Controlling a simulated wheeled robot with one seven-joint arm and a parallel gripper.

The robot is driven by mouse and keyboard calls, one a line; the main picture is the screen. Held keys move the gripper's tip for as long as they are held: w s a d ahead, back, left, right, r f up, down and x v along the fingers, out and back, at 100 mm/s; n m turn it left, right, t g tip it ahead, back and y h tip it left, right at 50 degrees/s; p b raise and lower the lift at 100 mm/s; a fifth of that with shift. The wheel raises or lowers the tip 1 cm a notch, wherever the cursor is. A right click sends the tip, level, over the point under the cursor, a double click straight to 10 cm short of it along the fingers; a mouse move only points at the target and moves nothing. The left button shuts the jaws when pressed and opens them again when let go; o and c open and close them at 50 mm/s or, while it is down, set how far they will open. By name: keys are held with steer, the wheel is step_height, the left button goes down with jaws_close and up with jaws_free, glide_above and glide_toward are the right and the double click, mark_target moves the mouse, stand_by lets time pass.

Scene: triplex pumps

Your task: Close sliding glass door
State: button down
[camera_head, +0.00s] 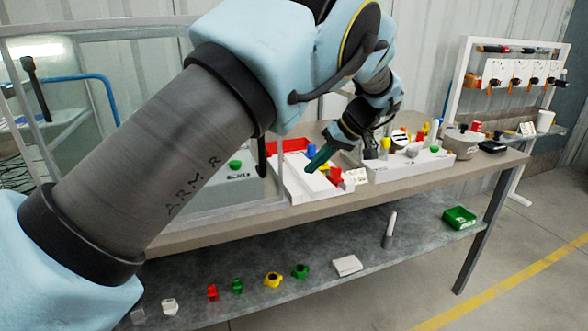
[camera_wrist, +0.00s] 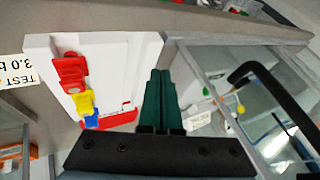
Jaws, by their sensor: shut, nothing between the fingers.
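The sliding glass door (camera_head: 238,207) is a clear framed pane at the left of the workbench, partly hidden behind my arm in the head view. Its pale frame edge shows in the wrist view (camera_wrist: 203,82). A black handle (camera_wrist: 268,82) stands out from the pane in the wrist view. My gripper (camera_head: 318,160) has dark green fingers, pressed together and empty. In the head view it is to the right of the door's edge, above a white tray (camera_head: 297,187). In the wrist view the fingers (camera_wrist: 162,92) are apart from the handle.
Red, yellow and blue parts sit in the white tray close to my fingers. A white block with several parts (camera_head: 418,166) stands to the right on the workbench (camera_head: 470,172). A lower shelf (camera_head: 330,295) holds small coloured parts. The floor at the right is clear.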

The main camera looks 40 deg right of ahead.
steer(key=shift+w+a+f+p, duration=0.3)
steer(key=shift+w+a, duration=0.15)
steer(key=shift+a, duration=0.3)
steer(key=shift+w+a+f+p, duration=0.3)
steer(key=shift+w+a, duration=0.1)
steer(key=shift+a, duration=0.35)
steer(key=shift+w+a+f+p, duration=0.3)
steer(key=shift+w+a, duration=0.15)
steer(key=shift+a, duration=0.3)
